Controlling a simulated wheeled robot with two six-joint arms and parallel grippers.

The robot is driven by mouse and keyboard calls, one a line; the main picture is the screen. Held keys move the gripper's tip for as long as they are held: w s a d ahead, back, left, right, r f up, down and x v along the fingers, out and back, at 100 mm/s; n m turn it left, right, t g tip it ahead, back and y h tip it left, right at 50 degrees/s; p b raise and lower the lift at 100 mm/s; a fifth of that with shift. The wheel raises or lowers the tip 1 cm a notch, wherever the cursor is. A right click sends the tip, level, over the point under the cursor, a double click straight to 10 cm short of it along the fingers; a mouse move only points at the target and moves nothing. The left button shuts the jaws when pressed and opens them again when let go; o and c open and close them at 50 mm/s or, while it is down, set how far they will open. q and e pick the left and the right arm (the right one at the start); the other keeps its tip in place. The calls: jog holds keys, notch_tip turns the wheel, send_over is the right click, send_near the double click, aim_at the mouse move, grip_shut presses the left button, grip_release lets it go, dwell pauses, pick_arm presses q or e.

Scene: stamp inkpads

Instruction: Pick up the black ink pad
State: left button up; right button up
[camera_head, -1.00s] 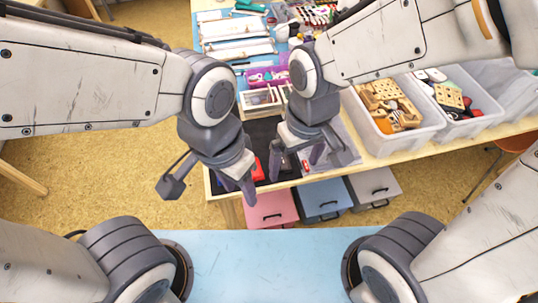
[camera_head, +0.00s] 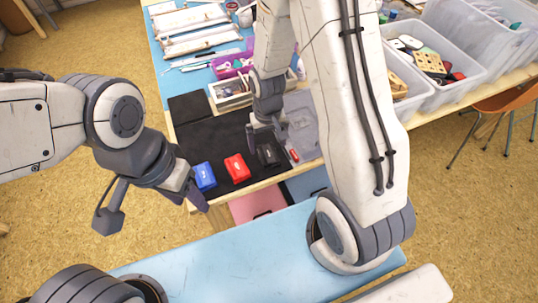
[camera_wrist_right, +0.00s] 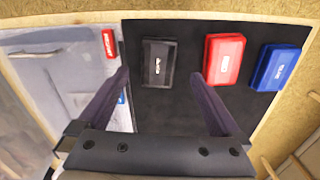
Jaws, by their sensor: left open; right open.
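The black ink pad (camera_head: 268,154) lies on the black mat (camera_head: 205,136), to the right of the red ink pad (camera_head: 238,168) and the blue ink pad (camera_head: 204,176). My right gripper (camera_head: 264,127) is open and empty, just behind it. In the right wrist view the black ink pad (camera_wrist_right: 158,66) lies ahead of the gap between the open fingers (camera_wrist_right: 161,76), apart from both. The red pad (camera_wrist_right: 223,60) and blue pad (camera_wrist_right: 276,67) are to its right there. My left gripper (camera_head: 198,192) is near the blue pad at the table's front edge; its fingers partly overlap in view.
A grey tray (camera_head: 303,122) with a small red item (camera_head: 293,155) adjoins the mat on the right. Clear bins (camera_head: 440,75) stand at the right. A wooden box (camera_head: 230,94) stands behind the mat.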

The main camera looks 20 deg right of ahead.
aim_at(269, 153)
notch_tip(269, 153, down, 5)
jog(key=shift+w+d+r, duration=0.1)
jog(key=shift+w+r, duration=0.05)
jog(key=shift+r, duration=0.05)
jog(key=c, duration=1.4)
jog(key=shift+r, duration=0.1)
